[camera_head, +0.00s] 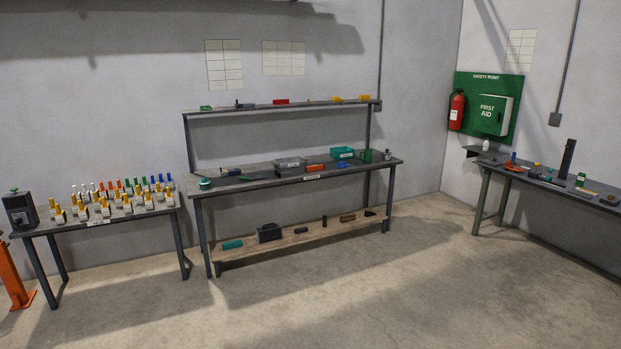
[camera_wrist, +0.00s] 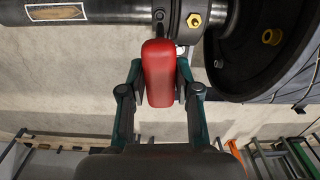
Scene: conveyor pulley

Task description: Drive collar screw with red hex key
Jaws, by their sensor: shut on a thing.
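In the wrist view my gripper (camera_wrist: 160,80) is shut on the red handle of the hex key (camera_wrist: 158,62), with one finger on each side. The handle points up toward a dark collar (camera_wrist: 178,10) on the shaft (camera_wrist: 115,10). A short dark shank shows above the handle and meets the collar's lower part in the picture; I cannot tell whether its tip is seated in a screw. A brass hex-shaped fitting (camera_wrist: 194,20) sits on the dark hub right of the handle. The collar screw itself is not clearly visible. The head view does not show my gripper or the key.
A large dark pulley (camera_wrist: 262,75) is close on the right of my gripper. In the head view a shelved bench (camera_head: 230,185) stands at the wall, a table of padlock-like items (camera_head: 140,215) at left, and another bench (camera_head: 545,184) at right. The floor between is clear.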

